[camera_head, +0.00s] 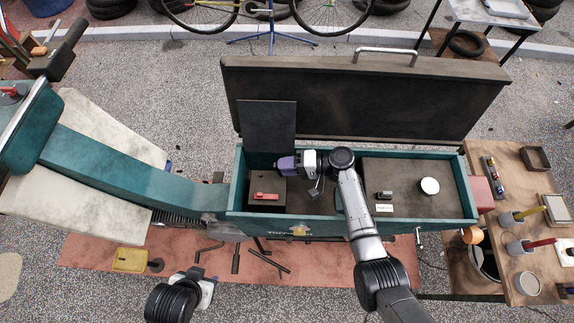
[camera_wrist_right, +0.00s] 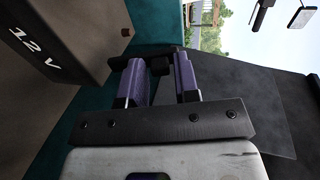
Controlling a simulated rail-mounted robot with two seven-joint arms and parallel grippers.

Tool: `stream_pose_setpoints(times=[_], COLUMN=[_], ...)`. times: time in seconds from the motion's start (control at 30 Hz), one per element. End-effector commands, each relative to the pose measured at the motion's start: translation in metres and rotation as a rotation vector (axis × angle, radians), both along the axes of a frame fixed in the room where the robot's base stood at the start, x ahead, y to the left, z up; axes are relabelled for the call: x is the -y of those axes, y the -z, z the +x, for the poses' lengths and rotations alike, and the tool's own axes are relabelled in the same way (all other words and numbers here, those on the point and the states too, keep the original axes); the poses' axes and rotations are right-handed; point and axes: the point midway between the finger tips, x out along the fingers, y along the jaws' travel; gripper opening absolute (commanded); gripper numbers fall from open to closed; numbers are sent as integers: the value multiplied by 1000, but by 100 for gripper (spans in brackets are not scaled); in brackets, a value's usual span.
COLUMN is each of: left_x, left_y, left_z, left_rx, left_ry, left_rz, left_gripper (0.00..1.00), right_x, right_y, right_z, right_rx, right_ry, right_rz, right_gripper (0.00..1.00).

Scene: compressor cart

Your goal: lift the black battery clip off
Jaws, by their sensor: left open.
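The battery (camera_head: 267,208) sits in the left bay of the open teal cart, with a red clip (camera_head: 264,196) on top. My right gripper (camera_head: 284,163) reaches in at the battery's back right, its purple fingers pointing left. In the right wrist view, a small black piece (camera_wrist_right: 160,66), seemingly the black battery clip, sits between its fingers; most of it is hidden. The battery's side marked 12 V (camera_wrist_right: 40,48) is close by on the left, and the fingers look clear of it. My left gripper (camera_head: 205,279) is open and empty in front of the cart.
The raised lid (camera_head: 370,95) stands behind the bay, with an upright dark panel (camera_head: 267,125) at its left. The deck to the right holds a small black item (camera_head: 384,195), a white label and a white round cap (camera_head: 429,186). A wooden side table (camera_head: 520,180) stands right.

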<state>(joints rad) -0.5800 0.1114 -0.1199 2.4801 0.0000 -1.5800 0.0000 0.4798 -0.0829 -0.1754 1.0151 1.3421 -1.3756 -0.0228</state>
Motion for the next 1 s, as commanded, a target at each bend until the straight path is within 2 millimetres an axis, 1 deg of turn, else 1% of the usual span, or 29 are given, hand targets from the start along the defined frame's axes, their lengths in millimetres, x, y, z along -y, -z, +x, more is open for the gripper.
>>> stream_pose_setpoints(times=[0.03, 0.13, 0.17, 0.37, 0.47, 0.57, 0.67, 0.8, 1.0], left_x=[0, 0, 0, -1, -2, -3, -4, -4, -3], left_y=[0, 0, 0, 0, 1, 2, 4, 7, 12], left_z=[0, 0, 0, 0, 0, 0, 0, 0, 0], left_rx=[0, 0, 0, 1, 0, 1, 0, 0, 0], left_ry=[0, 0, 0, 3, 6, 8, 10, 10, 8], left_rz=[0, 0, 0, 4, 8, 12, 15, 15, 12], left_gripper=[50, 50, 50, 50, 50, 50, 50, 50, 50], right_x=[0, 0, 0, 0, 5, 16, 33, 61, 96], right_y=[0, 0, 0, 0, 0, -2, -6, -13, -22], right_z=[0, 0, 0, 0, 0, 1, 0, 1, 1], right_rx=[0, 0, 0, 0, 1, 2, 2, 2, 1], right_ry=[0, 1, 1, 1, 2, 3, 3, 3, 2], right_rz=[0, -1, -1, -1, -1, -3, -3, -4, -3], right_gripper=[34, 43, 45, 45, 45, 45, 45, 45, 45])
